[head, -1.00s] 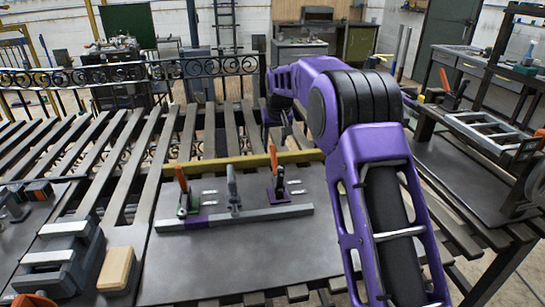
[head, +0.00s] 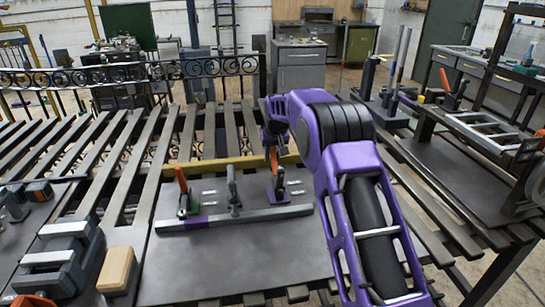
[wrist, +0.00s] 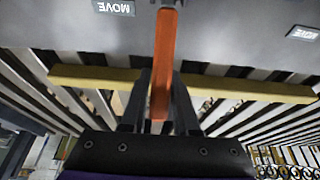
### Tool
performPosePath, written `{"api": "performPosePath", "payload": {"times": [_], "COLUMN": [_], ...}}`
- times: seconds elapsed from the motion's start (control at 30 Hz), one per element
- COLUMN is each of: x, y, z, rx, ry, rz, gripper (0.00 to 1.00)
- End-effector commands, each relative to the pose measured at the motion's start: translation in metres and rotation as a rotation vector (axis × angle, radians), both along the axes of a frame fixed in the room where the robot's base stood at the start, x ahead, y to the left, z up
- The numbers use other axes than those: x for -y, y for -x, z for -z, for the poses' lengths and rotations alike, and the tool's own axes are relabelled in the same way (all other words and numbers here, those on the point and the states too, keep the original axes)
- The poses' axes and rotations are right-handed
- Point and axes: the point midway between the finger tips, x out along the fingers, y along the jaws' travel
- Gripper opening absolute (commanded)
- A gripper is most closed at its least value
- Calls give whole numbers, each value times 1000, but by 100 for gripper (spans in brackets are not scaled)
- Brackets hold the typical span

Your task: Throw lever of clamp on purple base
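In the wrist view the orange lever (wrist: 164,60) runs between the two dark fingers of my gripper (wrist: 160,95). The fingers look apart, one on each side; contact is not clear.
A grey bar (head: 240,217) with a purple section lies in front of the clamps on a grey plate (head: 240,262). A yellow rail (head: 230,165) runs behind them. White labels (wrist: 113,7) lie beside the clamps. A grey block fixture (head: 60,262) and a wooden block (head: 116,270) are front left.

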Motion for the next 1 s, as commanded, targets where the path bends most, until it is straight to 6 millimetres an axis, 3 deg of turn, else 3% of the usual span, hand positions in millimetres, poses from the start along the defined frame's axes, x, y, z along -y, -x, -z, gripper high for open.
{"api": "performPosePath", "payload": {"times": [0.03, 0.13, 1.0], "x": [0, 0, 0], "y": [0, 0, 0], "z": [0, 0, 0], "rx": [0, 0, -1], "ry": [0, 0, 0], "rz": [0, 0, 0], "gripper": [18, 0, 0]}}
